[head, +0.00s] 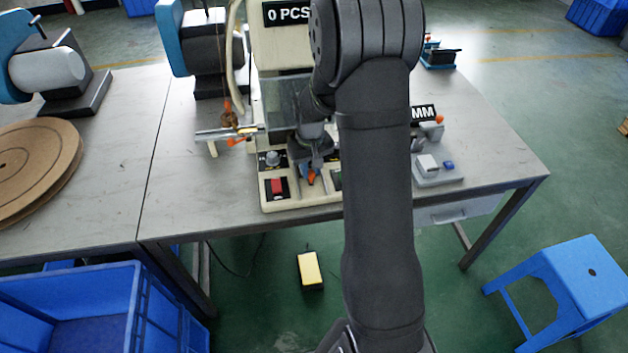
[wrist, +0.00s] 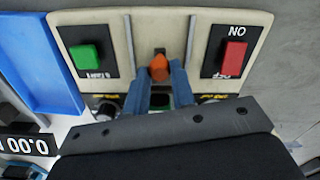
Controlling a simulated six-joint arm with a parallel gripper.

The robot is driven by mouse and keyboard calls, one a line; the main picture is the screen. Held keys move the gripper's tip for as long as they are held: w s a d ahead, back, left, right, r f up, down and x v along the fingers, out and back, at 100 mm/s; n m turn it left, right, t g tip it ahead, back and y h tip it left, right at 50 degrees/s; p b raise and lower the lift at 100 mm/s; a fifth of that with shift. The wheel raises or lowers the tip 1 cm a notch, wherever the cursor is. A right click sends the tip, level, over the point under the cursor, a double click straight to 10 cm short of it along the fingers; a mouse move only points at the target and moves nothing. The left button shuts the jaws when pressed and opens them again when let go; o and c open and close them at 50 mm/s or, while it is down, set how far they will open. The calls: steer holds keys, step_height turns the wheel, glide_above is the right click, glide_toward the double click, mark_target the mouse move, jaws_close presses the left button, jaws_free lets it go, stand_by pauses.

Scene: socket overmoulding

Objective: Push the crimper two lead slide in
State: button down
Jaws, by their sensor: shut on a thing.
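The cream crimper (head: 262,190) stands on the table, with a "0 PCS" display (head: 287,13) above it. The orange slide knob (wrist: 159,67) sits in a slot between the green and red buttons in the wrist view. It also shows in the head view (head: 311,178), low on the crimper's front panel. My gripper (wrist: 158,75) has its two blue-grey fingers on either side of the knob and is shut on it. In the head view my gripper (head: 310,169) points down at the panel. The slide under the knob is mostly hidden by my fingers.
An orange-tipped part (head: 236,141) stands left of my gripper. A small grey device (head: 437,172) sits at the right. A brown reel (head: 35,165) lies on the left table.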

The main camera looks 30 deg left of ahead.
steer(key=shift+w+a, duration=1.65)
steer(key=shift+r, duration=0.1)
steer(key=c, duration=1.2)
jaws_free()
steer(key=shift+w, duration=0.1)
steer(key=shift+c, duration=0.2)
steer(key=shift+o, duration=0.2)
step_height(320, 180, up, 17)
steer(key=shift+r, duration=0.15)
